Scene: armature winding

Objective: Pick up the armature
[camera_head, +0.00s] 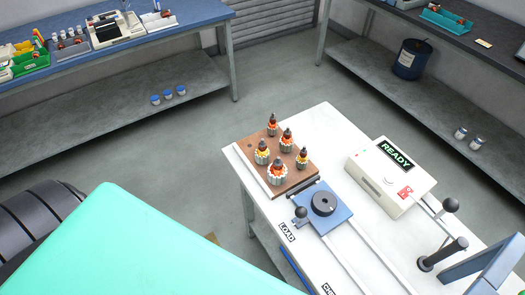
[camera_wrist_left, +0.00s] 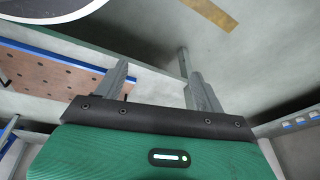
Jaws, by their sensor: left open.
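Several armatures with orange or yellow windings stand upright on a brown wooden board (camera_head: 250,149) in the head view. One armature (camera_head: 278,171) is at the front of the board, and another armature (camera_head: 262,152) is at its left. A smaller armature (camera_head: 302,158) is at the right. My left gripper (camera_wrist_left: 159,85) shows only in the wrist view, with its two grey fingers apart and nothing between them. No armature shows in that view. My right gripper is in neither view.
The board lies on a white table (camera_head: 323,122) beside a blue plate with a round black fixture (camera_head: 323,203). A white box reading READY (camera_head: 380,182) and black-knobbed levers stand to the right. A blue workbench (camera_head: 190,15) is behind. A brown holed panel (camera_wrist_left: 45,75) shows in the wrist view.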

